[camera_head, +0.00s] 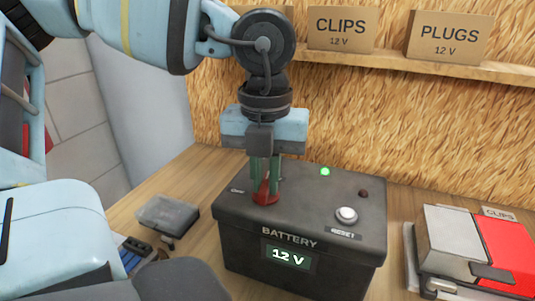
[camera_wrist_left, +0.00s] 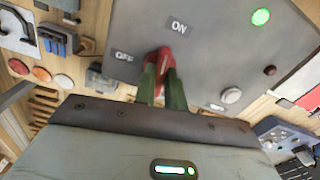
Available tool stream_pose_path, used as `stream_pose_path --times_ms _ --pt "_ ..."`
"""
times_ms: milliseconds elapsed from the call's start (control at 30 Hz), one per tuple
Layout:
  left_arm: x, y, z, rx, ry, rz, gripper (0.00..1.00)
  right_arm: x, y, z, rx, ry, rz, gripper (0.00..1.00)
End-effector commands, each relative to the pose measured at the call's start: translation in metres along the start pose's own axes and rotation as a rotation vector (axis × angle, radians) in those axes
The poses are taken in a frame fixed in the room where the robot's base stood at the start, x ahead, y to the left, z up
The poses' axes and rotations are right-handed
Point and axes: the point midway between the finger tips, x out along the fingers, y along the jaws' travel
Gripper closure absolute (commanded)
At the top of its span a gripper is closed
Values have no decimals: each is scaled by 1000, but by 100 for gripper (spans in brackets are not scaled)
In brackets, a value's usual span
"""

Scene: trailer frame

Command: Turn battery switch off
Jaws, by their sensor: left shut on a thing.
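The black battery box (camera_head: 315,208) stands on the wooden bench with its "12 V" display (camera_head: 288,257) lit. My left gripper (camera_head: 265,180) points down over the left part of its lid. It is shut on the red switch handle (camera_head: 262,197). In the left wrist view the red handle (camera_wrist_left: 164,60) shows between the green fingertips (camera_wrist_left: 161,84). The "ON" label (camera_wrist_left: 179,27) lies beyond the handle and the "OFF" label (camera_wrist_left: 123,56) to its left. The fingers partly hide the handle, so its exact setting is hard to tell. My right gripper is not in view.
A green light (camera_head: 325,171) glows on the lid, near a dark red light (camera_head: 364,193) and a silver reset button (camera_head: 346,214). A clear-lidded box (camera_head: 168,213) lies left of the battery. Labelled boxes sit on the shelf behind.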

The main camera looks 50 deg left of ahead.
Motion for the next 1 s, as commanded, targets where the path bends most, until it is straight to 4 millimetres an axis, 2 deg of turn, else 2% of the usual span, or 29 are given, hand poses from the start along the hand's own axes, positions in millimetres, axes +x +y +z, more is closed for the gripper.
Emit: stream_pose_path --times_ms 400,833,1000 --pt "1 0 0 -250 -2 0 100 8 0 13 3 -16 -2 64" --pt "0 0 0 -288 -1 0 100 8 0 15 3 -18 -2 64" --pt "1 0 0 -380 -2 1 100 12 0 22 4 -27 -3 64"
